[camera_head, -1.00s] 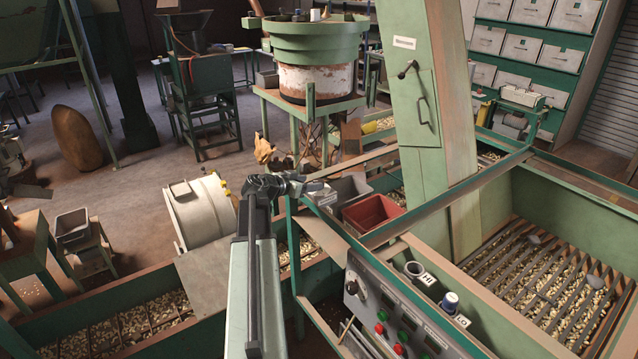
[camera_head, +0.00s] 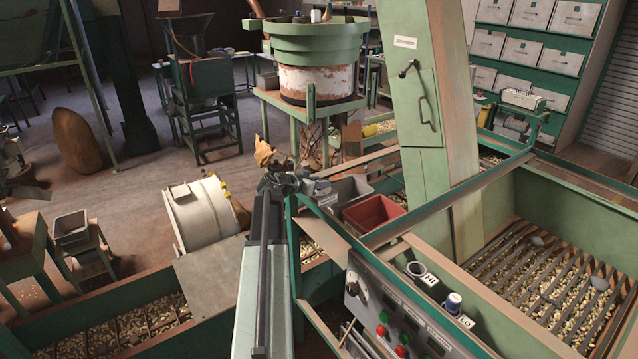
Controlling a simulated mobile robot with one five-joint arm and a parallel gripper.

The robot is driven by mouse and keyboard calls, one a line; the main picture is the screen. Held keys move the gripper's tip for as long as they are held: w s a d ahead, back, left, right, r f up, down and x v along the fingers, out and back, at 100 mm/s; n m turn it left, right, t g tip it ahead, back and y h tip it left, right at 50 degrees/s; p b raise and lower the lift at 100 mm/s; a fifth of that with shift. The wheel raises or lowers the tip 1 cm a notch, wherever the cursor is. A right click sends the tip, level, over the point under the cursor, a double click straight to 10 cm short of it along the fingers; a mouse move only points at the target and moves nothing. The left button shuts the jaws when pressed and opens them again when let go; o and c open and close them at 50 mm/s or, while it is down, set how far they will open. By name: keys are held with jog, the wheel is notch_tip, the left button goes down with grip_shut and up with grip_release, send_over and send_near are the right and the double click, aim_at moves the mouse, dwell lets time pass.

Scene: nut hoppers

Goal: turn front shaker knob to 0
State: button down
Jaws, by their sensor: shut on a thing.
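My gripper (camera_head: 321,187) is at the end of my arm, by the near left corner of the green frame, beside the grey bin. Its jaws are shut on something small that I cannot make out. A black knob with a pale dial (camera_head: 353,289) shows on the control panel (camera_head: 396,318), well below and right of my gripper, with nothing touching it. The dial's marks and the panel's labels are too small to read, so I cannot tell which knob it is or its setting.
A grey bin (camera_head: 349,187) and a red bin (camera_head: 374,213) stand just right of my gripper. A pale drum (camera_head: 202,217) lies to the left.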

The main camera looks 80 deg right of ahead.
jog(key=shift+s+a+n+t, duration=0.1)
jog(key=shift+a+n+t, duration=0.05)
jog(key=shift+n+t, duration=0.2)
jog(key=shift+n+t+h, duration=0.5)
jog(key=shift+n+t, duration=0.45)
jog(key=shift+t, duration=0.1)
jog(key=n+t+h, duration=0.1)
jog(key=n+t, duration=0.2)
jog(key=t, duration=0.1)
jog(key=shift+n+t, duration=0.3)
jog(key=shift+n, duration=0.1)
jog(key=n+t, duration=0.2)
jog(key=n+t+y, duration=0.1)
jog(key=n+t, duration=0.1)
jog(key=n+t+y, duration=0.1)
jog(key=n+t, duration=0.1)
jog(key=t, duration=0.1)
jog(key=shift+d+n, duration=0.25)
jog(key=shift+n, duration=0.05)
jog(key=n+t+y, duration=0.5)
jog(key=n+y, duration=0.1)
jog(key=shift+d, duration=0.1)
jog(key=n+t+y, duration=0.1)
jog(key=n+y, duration=0.2)
jog(key=shift+n+y, duration=0.4)
jog(key=shift+a+n+y, duration=0.25)
jog(key=shift+n+y, duration=0.25)
jog(key=shift+a+y, duration=0.1)
jog(key=shift+y, duration=0.2)
